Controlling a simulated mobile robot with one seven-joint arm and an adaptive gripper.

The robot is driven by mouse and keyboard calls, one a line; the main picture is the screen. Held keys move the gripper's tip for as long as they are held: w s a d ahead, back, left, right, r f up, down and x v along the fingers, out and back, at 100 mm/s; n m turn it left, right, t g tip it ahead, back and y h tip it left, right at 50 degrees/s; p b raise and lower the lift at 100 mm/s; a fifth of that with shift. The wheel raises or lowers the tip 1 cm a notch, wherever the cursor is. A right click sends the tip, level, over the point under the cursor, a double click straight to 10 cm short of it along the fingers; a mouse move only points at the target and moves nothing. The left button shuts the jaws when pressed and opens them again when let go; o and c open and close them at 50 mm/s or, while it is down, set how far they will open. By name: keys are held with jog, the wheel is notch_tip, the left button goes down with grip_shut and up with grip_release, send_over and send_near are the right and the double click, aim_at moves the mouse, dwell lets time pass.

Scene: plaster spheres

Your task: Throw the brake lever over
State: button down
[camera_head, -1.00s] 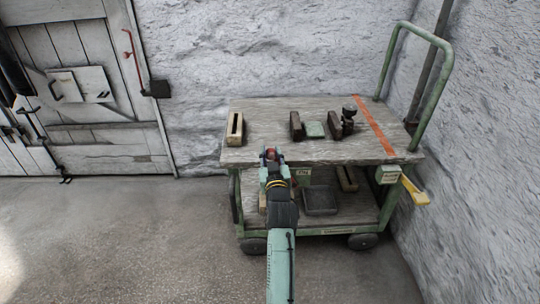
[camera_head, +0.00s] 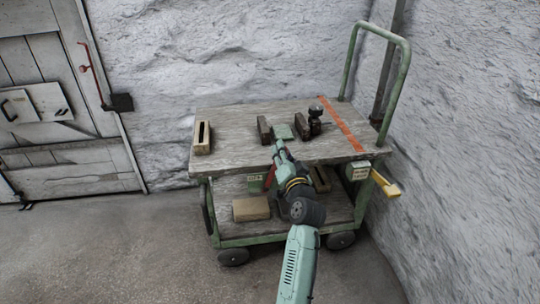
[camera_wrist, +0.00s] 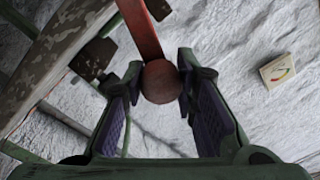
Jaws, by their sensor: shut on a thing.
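A red lever (camera_head: 269,178) stands at the front of the green trolley, just below the edge of its wooden top. In the wrist view the red lever arm (camera_wrist: 138,28) ends in a round, dull red knob (camera_wrist: 160,82). My gripper (camera_head: 279,147) is at the trolley's front edge. In the wrist view my gripper (camera_wrist: 157,88) is shut on the knob, with a finger on each side. In the head view my gripper hides the knob, and the lever's lower end is hard to make out.
The wooden top (camera_head: 235,135) carries a pale slotted block (camera_head: 202,137), dark blocks and a small green piece. A yellow handle (camera_head: 386,185) juts out at the trolley's right. A red wall lever (camera_head: 92,70) hangs by the door. The floor left of the trolley is clear.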

jog(key=shift+w+d+f+m+b, duration=0.1)
jog(key=shift+d+f+m+b, duration=0.25)
jog(key=shift+d+m, duration=0.5)
jog(key=shift+w+d+f+m+b, duration=0.1)
jog(key=shift+d+f+m, duration=0.45)
jog(key=shift+d, duration=0.45)
jog(key=c, duration=1.2)
grip_release()
jog(key=shift+c, duration=0.2)
notch_tip(320, 180, up, 10)
